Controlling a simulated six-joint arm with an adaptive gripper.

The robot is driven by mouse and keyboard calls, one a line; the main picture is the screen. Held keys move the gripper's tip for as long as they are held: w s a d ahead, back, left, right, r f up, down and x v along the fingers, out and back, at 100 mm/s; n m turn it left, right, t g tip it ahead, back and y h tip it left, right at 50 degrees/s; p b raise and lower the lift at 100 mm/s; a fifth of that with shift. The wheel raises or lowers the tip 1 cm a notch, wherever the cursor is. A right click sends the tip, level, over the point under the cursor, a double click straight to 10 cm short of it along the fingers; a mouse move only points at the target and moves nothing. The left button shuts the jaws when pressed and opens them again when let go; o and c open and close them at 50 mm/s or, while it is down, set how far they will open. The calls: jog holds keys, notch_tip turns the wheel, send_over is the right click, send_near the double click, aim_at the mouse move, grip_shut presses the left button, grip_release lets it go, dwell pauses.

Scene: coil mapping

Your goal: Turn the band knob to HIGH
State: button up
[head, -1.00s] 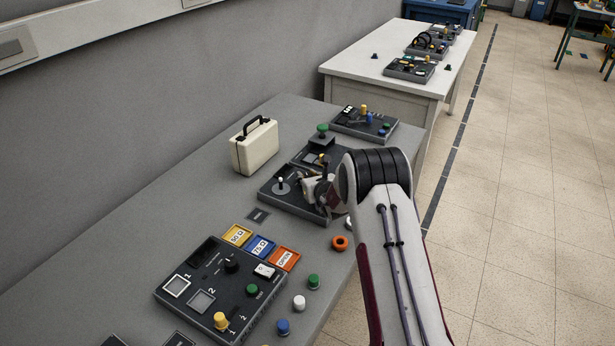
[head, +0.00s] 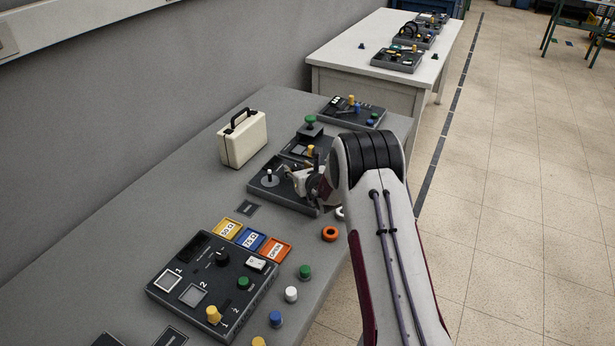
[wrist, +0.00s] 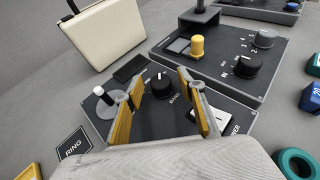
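The band knob (wrist: 160,84) is a black round knob with a white pointer line, on a dark panel (wrist: 208,140) in the wrist view. The word BAND is printed beside it; I cannot read a HIGH mark. My gripper (wrist: 161,79) is open, with one yellow-padded finger on each side of the knob and gaps showing between pads and knob. In the head view my gripper (head: 302,181) is over the same panel (head: 262,191), and the arm hides the panel's right part and the knob.
A white-tipped lever (wrist: 98,91) stands left of the fingers. A white rocker switch (wrist: 212,118) is close to the right finger. Another panel with a yellow button (wrist: 197,46) and black knob (wrist: 248,65) lies beyond. A cream case (head: 242,139) stands behind.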

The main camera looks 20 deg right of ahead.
jog(key=shift+v, duration=5.05)
jog(key=shift+a+r, duration=0.1)
jog(key=shift+a, duration=0.05)
